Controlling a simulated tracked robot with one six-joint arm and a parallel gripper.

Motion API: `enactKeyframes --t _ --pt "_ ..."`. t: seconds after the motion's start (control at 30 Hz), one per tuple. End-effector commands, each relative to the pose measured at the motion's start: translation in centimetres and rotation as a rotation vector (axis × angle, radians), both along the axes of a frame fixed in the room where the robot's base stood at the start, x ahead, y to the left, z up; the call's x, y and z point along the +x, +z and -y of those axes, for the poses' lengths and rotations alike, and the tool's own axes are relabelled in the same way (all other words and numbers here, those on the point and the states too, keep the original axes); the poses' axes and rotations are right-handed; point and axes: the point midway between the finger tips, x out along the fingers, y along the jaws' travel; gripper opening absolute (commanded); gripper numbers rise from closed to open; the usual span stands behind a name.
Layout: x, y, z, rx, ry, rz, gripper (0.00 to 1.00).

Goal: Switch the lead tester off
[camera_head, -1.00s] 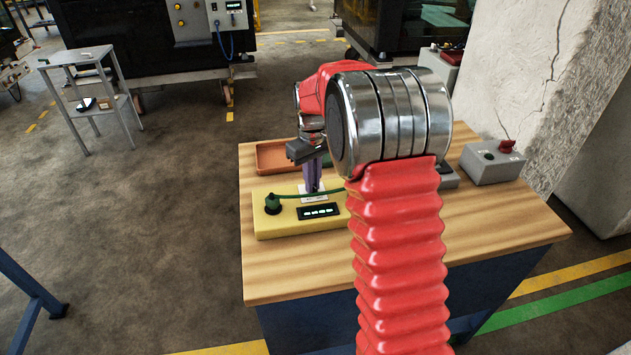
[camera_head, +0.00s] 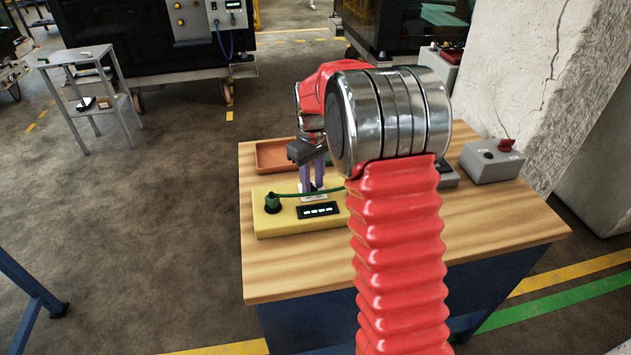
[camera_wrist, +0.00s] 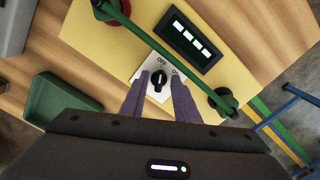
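The lead tester (camera_head: 262,222) is a yellow box on the wooden bench, with a lit display (camera_head: 318,210) showing several bars. In the wrist view, the tester (camera_wrist: 98,43) has a white plate with "OFF" and a second, partly covered label. A black rotary knob (camera_wrist: 158,81) sits on that plate. A green lead (camera_wrist: 160,45) runs between two terminals, one red and one black. My gripper (camera_wrist: 159,78) points down at the plate, its two purple fingers apart with the knob between their tips in the picture. Contact and the knob's exact pointing cannot be told.
A brown tray (camera_head: 273,155) lies behind the tester, and a green tray (camera_wrist: 62,100) shows in the wrist view. A grey box with a red switch (camera_head: 491,165) stands at the bench's right. A concrete pillar rises behind it. The bench's front left is clear.

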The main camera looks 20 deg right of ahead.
Motion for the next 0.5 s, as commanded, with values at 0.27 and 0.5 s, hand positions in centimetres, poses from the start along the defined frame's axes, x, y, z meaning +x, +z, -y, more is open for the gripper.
enactKeyframes --t 0.27,0.5 --pt "0.1 0.2 0.0 -0.001 0.000 0.004 0.28" --pt "0.2 2.3 0.0 -0.001 -0.001 0.009 0.28"
